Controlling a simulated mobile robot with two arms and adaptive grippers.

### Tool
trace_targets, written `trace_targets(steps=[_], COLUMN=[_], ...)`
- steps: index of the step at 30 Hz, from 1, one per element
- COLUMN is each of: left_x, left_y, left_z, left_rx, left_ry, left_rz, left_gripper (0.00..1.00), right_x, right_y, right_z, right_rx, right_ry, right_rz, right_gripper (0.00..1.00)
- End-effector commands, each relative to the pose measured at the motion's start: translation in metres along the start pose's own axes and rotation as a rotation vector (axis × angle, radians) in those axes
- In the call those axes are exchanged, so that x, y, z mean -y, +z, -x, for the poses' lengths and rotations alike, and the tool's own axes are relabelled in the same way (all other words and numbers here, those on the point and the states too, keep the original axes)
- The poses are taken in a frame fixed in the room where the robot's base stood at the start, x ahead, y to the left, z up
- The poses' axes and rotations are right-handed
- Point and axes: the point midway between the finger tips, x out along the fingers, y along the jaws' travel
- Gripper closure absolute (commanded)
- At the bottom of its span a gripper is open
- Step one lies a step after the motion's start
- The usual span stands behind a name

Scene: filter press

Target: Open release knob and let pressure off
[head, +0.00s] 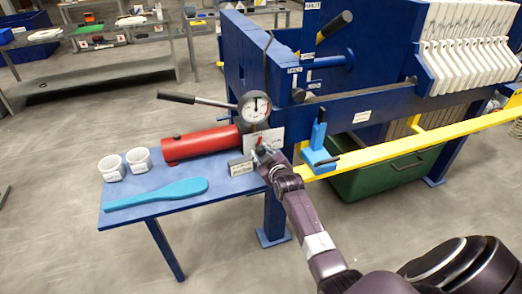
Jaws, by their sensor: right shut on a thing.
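The red hydraulic pump cylinder (200,143) lies on a blue side table at the left of the press. A round white pressure gauge (255,106) stands above its right end. A black-handled lever (177,97) reaches left from beside the gauge. My right gripper (264,154) is at the pump's right end, below the gauge, shut on a small part there. The release knob is probably that part; the fingers and a small white label plate largely hide it. A small grey labelled block (240,167) sits just left of the gripper. My left gripper is not in view.
Two white cups (111,168) and a blue paddle (157,194) lie on the blue table (125,221). The blue press frame, a light-blue bracket (319,150) and a yellow bar (405,147) are close to my right arm. A green bin (385,172) stands below the press.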

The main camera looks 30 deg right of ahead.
Motion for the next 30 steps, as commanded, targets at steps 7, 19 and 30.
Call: trace_targets(steps=[7,19,30], left_x=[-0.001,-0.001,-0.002], left_y=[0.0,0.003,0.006], left_z=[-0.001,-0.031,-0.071], left_rx=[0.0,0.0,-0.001], left_ry=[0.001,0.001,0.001], left_rz=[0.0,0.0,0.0], left_gripper=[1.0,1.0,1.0], right_x=[0.001,0.003,0.005], right_y=[0.003,0.005,0.006], right_z=[0.0,-0.002,-0.002], right_rx=[-0.025,-0.071,-0.108], right_ry=[-0.064,-0.167,-0.254], right_rz=[-0.22,-0.585,-0.887], right_gripper=[0.98,0.98,0.98])
